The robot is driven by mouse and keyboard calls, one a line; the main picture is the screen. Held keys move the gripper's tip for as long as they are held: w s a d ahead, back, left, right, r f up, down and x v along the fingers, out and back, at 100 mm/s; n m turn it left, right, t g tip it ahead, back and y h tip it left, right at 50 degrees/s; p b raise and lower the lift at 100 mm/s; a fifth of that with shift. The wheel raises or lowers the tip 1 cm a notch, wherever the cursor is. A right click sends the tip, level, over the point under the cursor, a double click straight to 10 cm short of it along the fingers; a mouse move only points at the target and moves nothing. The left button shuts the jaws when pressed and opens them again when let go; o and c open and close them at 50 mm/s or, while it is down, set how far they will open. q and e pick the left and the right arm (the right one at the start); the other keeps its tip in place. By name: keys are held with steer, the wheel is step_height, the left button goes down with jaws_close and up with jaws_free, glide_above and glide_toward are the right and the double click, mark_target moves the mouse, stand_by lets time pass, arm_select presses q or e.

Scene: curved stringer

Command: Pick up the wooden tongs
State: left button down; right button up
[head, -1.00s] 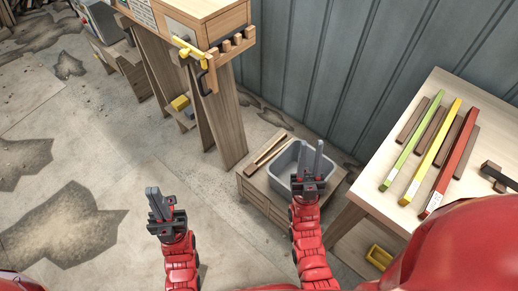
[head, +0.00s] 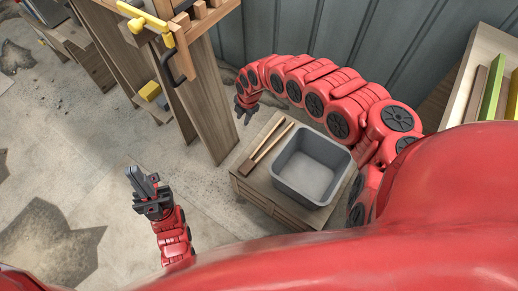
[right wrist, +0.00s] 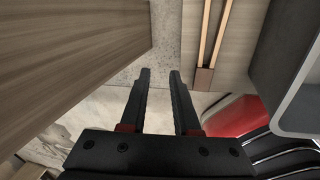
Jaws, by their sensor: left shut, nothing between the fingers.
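The wooden tongs (head: 268,146) lie on a small wooden cabinet (head: 257,178), beside a grey bin (head: 311,178). Their two long arms meet in a darker end block; they also show in the right wrist view (right wrist: 203,78), to the right of my fingers. My right gripper (head: 245,116) is past the far left end of the cabinet, apart from the tongs. In the right wrist view my right gripper (right wrist: 160,76) is open, with nothing between its fingers. My left gripper (head: 138,179) is shut and empty over the floor, left of the cabinet.
A tall wooden workbench (head: 205,110) stands close to the left of my right gripper; its panel (right wrist: 70,60) fills the left of the right wrist view. A corrugated wall is behind. A table with coloured bars (head: 494,92) stands at the right. Floor lies free around my left gripper.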

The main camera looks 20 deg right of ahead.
steer(key=s+d+f+n+g+h, duration=0.1)
steer(key=s+d+f+g, duration=0.1)
steer(key=s+d, duration=0.25)
step_height(320, 180, down, 10)
steer(key=b, duration=0.4)
steer(key=shift+w+f+b, duration=0.15)
steer(key=shift+b, duration=0.2)
steer(key=shift+f, duration=0.35)
step_height(320, 180, down, 5)
steer(key=shift+r+b, duration=0.2)
steer(key=shift+b, duration=1)
steer(key=shift+d+f, duration=0.1)
steer(key=shift+f, duration=0.25)
steer(key=shift+r, duration=0.1)
jaws_close()
